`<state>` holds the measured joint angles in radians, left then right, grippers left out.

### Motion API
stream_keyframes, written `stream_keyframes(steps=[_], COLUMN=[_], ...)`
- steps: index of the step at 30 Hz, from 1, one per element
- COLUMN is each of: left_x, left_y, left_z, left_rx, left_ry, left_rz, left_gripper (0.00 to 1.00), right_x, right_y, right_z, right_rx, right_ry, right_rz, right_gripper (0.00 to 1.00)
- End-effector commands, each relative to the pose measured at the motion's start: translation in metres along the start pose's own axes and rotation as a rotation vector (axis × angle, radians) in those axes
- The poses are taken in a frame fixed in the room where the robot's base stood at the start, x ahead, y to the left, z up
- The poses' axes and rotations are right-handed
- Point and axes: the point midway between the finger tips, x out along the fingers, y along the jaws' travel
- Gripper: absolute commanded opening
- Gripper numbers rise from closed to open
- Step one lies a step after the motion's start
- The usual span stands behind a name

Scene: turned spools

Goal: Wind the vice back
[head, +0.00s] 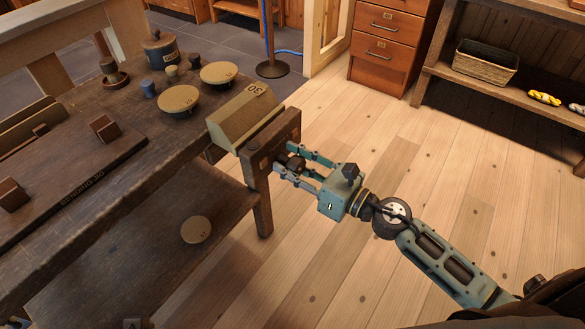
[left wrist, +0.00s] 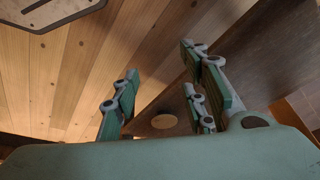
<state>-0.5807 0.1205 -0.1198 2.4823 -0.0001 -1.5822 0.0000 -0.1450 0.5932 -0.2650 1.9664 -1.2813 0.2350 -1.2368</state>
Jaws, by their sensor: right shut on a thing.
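The vice is at the near right end of the dark wooden bench, and its dark wooden jaw (head: 272,138) shows. A pale olive block (head: 240,115) marked 30 sits just behind this jaw; I cannot tell whether the jaw presses on it. My right gripper (head: 292,165) reaches in from the right, beside the jaw's outer face. It is shut on the dark vice handle (head: 297,163), which its fingers partly hide. My left gripper (left wrist: 162,95) shows only in the left wrist view, with its fingers apart and nothing between them.
Two round tan discs (head: 179,98) (head: 219,72), a dark blue-banded pot (head: 160,50) and small turned pieces stand on the bench top (head: 150,125). Another disc (head: 196,229) lies on the lower shelf. The plank floor right of the bench is clear. Drawers (head: 388,45) stand behind.

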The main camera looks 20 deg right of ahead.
Motion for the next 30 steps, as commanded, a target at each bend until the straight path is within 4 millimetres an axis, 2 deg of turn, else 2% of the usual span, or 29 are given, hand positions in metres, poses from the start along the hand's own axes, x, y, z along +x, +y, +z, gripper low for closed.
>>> stream_keyframes(steps=[3,9,18,24,30], left_x=[0.009,0.011,-0.008,-0.022,-0.032], left_y=[0.001,0.008,0.017,0.021,0.023], left_z=[0.000,-0.067,-0.136,-0.161,-0.175], left_rx=[0.000,0.009,0.016,0.017,0.018], left_ry=[0.010,0.286,0.592,0.724,0.802], left_rz=[0.001,0.015,0.031,0.040,0.045], left_gripper=[0.40,0.40,0.40,0.40,0.40], right_x=[0.002,0.002,0.002,0.001,0.001], right_y=[0.004,0.005,0.006,0.005,0.005], right_z=[0.001,0.000,-0.003,-0.005,-0.005], right_rx=[-0.112,-0.302,-0.556,-0.678,-0.752], right_ry=[-0.010,-0.010,-0.007,-0.005,-0.005], right_rz=[0.012,0.013,0.015,0.016,0.016], right_gripper=[0.04,0.04,0.03,0.03,0.03])
